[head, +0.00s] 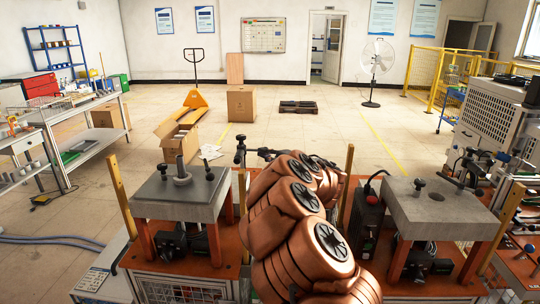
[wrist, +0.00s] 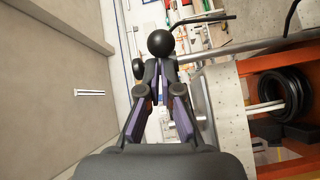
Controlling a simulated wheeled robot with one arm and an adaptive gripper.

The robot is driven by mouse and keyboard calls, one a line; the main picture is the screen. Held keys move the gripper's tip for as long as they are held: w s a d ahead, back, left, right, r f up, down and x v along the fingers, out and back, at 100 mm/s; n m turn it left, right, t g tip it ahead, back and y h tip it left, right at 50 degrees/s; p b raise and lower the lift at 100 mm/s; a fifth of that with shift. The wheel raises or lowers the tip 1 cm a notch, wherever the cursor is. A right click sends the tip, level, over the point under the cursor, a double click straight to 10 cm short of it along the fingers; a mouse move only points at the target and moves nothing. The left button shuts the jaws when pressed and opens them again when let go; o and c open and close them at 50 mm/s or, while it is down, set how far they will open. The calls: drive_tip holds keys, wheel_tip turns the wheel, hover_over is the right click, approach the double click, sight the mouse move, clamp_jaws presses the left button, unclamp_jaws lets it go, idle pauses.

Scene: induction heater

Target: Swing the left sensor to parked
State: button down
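A black ball knob (wrist: 160,42) is at the tips of my gripper (wrist: 160,72) in the wrist view. The fingers slope inward and appear closed on the dark part just under the ball; the exact contact is hard to see. A thin black curved rod (wrist: 205,19) runs right from near the ball, seemingly part of the left sensor. The left station's grey block (head: 180,196) carries a short upright spindle (head: 181,170). A black knobbed post (head: 240,150) stands at its back right corner.
The right station has a similar grey block (head: 438,208) close to my arm. Yellowish upright posts (head: 122,197) flank the stations. A black coil (wrist: 284,94) lies right of the gripper in the wrist view. Open floor with cardboard boxes (head: 241,104) lies beyond.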

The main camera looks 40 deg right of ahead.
drive_tip(key=shift+s+d, duration=0.15)
drive_tip(key=shift+d, duration=0.15)
drive_tip(key=s+a+r+b, duration=0.1)
drive_tip(key=s+a+b, duration=0.2)
drive_tip(key=s, duration=0.8)
drive_tip(key=shift+a+b, duration=0.3)
drive_tip(key=shift+b, duration=0.25)
drive_tip(key=shift+w+r, duration=0.1)
drive_tip(key=shift+r, duration=0.05)
